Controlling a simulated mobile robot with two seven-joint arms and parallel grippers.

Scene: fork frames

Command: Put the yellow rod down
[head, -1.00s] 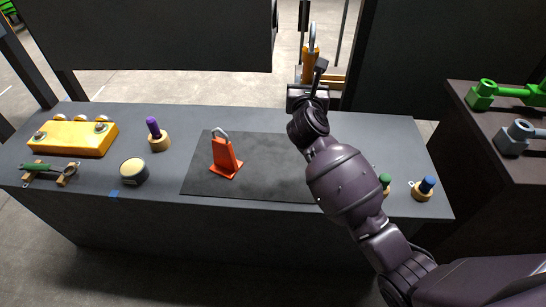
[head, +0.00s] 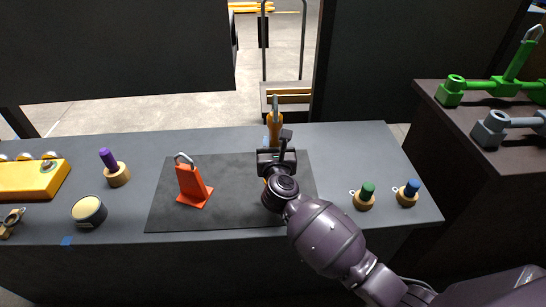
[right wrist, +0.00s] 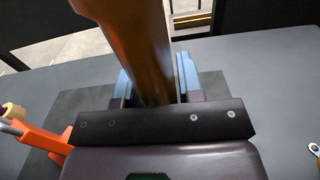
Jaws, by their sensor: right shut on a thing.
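The yellow rod (head: 274,127), orange-yellow with a metal loop at its top, stands about upright in my right gripper (head: 274,150). The gripper is shut on it, above the back right part of the dark mat (head: 235,220). In the right wrist view the rod (right wrist: 138,40) looks brown and rises between the two fingers (right wrist: 155,88). Its lower end is mostly hidden by my gripper and wrist, so I cannot tell whether it touches the mat. My left gripper is not in view.
A red-orange wedge (head: 190,186) with a metal hook stands on the mat's left. Purple (head: 108,158), green (head: 367,190) and blue (head: 411,188) pegs stand in round bases. A yellow block (head: 30,180) and a round dial (head: 88,211) sit left. The mat's middle is clear.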

